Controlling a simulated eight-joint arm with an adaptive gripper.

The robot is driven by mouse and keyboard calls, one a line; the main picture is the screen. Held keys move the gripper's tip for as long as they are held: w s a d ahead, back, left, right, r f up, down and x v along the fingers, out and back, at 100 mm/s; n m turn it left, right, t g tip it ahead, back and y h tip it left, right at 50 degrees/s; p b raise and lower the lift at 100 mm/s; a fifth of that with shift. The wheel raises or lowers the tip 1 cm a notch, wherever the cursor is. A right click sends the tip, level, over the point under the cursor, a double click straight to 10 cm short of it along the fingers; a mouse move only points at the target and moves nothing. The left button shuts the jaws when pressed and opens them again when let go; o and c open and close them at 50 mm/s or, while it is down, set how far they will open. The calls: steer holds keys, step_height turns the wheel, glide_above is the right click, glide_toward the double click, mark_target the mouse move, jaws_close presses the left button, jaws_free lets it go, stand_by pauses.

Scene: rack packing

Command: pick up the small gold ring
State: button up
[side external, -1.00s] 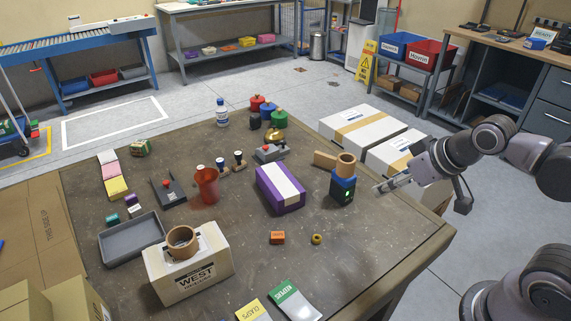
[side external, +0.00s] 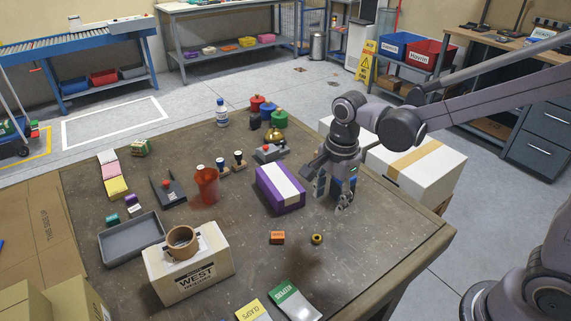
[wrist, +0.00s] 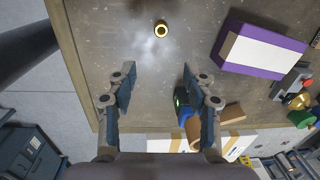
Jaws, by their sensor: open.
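My gripper (side external: 334,205) points down above the table, behind the ring in the side view. Its two fingers are spread apart with nothing between them, as the wrist view shows (wrist: 159,90). The ring lies beyond the fingertips in that view. My gripper hides most of the blue block with the tan cup in the side view.
The purple box with a white band (side external: 280,188) stands left of my gripper. The table around the ring is otherwise clear.

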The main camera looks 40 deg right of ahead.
steer(key=a+f+m, duration=0.1)
steer(key=f+m, duration=0.1)
glide_toward(317, 239)
steer(key=shift+g, duration=0.4)
steer(key=shift+w+a+f, duration=0.1)
steer(key=shift+a+f, duration=0.05)
steer(key=shift+f, duration=1.5)
steer(key=shift+w+a+f, duration=0.1)
steer(key=shift+a+f, duration=0.1)
steer(key=shift+f, duration=1.5)
steer(key=shift+c, duration=0.3)
steer(key=c, duration=0.9)
